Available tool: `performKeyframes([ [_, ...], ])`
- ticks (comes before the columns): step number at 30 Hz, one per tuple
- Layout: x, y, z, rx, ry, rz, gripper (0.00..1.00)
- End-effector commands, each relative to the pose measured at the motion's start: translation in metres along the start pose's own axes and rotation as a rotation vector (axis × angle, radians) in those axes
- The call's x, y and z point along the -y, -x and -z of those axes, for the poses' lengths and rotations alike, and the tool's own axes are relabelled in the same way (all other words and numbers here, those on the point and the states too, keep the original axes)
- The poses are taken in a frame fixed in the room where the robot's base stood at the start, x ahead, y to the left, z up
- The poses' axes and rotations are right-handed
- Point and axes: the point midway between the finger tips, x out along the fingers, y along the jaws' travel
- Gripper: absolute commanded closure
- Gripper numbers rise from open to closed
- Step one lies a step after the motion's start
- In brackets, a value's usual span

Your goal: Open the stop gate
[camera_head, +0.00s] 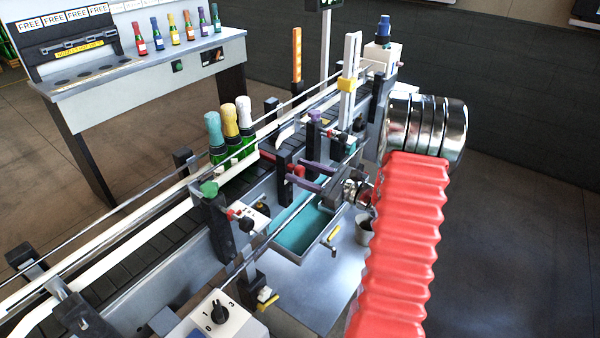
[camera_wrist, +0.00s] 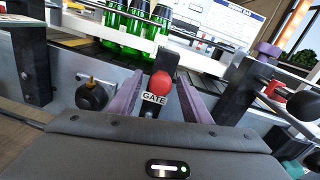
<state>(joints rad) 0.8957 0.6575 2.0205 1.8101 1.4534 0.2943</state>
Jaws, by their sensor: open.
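The gate control is a red knob (camera_wrist: 162,84) with a white GATE label (camera_wrist: 153,98) below it, on a dark upright mount at the conveyor's side. My gripper (camera_wrist: 158,88) is open, with one purple finger on each side of the knob; I cannot tell whether they touch it. In the head view, my gripper (camera_head: 303,172) reaches in from the right at the conveyor's near side. Three green bottles with teal, yellow and white tops (camera_head: 231,130) stand on the belt just behind. They also show in the wrist view (camera_wrist: 128,32), behind a white bar (camera_wrist: 105,38).
The conveyor (camera_head: 130,255) runs diagonally, with guide rails. A black knob (camera_wrist: 92,96) sits left of the gate knob. A teal-lined tray (camera_head: 300,230) lies below my gripper. A dial box (camera_head: 220,318) is at front. A bench with small bottles (camera_head: 140,65) stands behind.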

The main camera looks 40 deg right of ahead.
Motion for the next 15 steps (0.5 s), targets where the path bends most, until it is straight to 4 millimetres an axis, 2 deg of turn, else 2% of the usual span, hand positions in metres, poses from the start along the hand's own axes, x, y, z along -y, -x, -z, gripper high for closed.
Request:
performKeyframes([
  [10, 0.0002, -0.0032, 0.0001, -0.001, 0.000, 0.001, 0.56],
  [15, 0.0002, -0.0031, 0.0001, -0.001, 0.000, 0.001, 0.68],
])
